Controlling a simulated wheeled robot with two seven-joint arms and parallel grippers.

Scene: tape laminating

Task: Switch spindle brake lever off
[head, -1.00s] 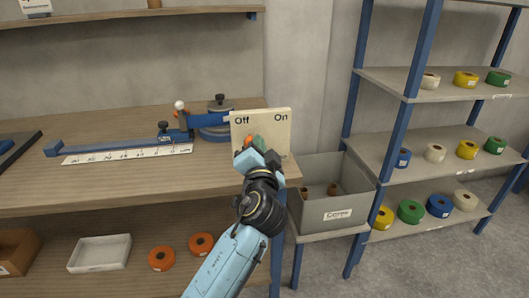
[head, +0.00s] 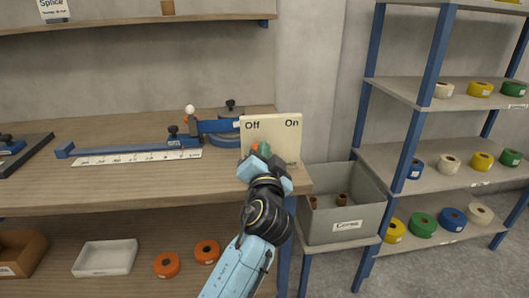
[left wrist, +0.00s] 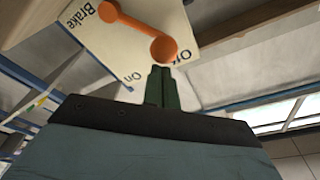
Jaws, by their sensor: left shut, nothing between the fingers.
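The cream brake panel (head: 284,148) stands at the right end of the bench, with "Off" on its left and "On" on its right. In the left wrist view the panel (left wrist: 75,42) shows tilted, with the orange lever (left wrist: 135,27) across it. The lever's round knob partly covers a label beginning with "O"; the separate "On" label is clear of it. My left gripper (head: 257,150) is in front of the panel's lower part, hiding most of the lever. Its green fingers (left wrist: 160,72) are shut and empty, just below the knob; I cannot tell whether they touch it.
A blue splicing device (head: 215,126) and a white ruler strip (head: 135,157) lie left of the panel on the wooden bench (head: 210,176). A grey bin (head: 345,214) stands right of the bench. Shelves with tape rolls (head: 424,225) stand farther right.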

